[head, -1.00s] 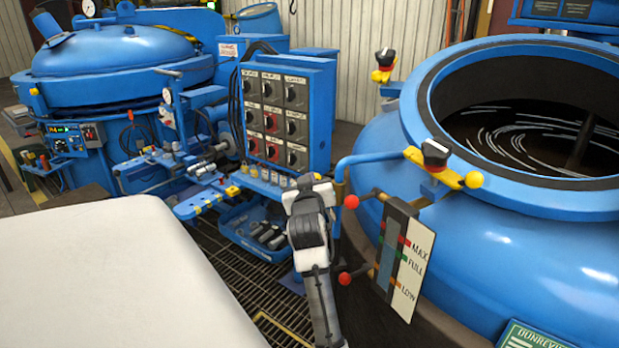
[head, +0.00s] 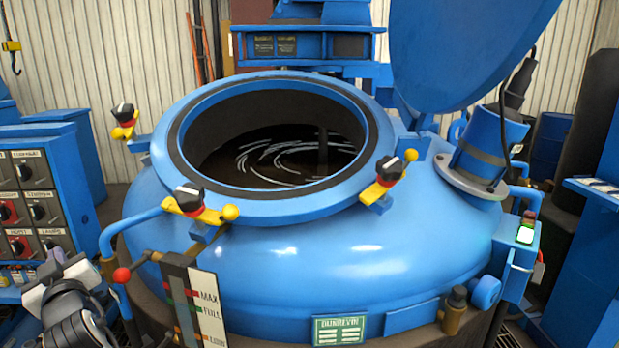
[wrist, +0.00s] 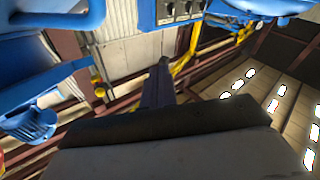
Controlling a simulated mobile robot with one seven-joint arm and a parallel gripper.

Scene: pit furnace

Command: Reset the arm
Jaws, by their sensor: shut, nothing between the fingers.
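My gripper (wrist: 162,66) shows in the wrist view, its fingers together and empty. They reach out past the dark edge of my pale hand, which fills the bottom of that view. In the head view, part of my arm is at the lower left corner, in front of the control box and left of the open furnace. My fingers cannot be made out there. In the wrist view nothing is seen touching the fingers.
A blue round furnace (head: 420,250) with an open mouth fills the middle, with yellow clamps (head: 205,208) on its rim. A level gauge (head: 185,300) and red-knobbed valve stand close right of my arm. A blue control box (head: 70,190) is at left. Its lid (head: 450,50) is raised.

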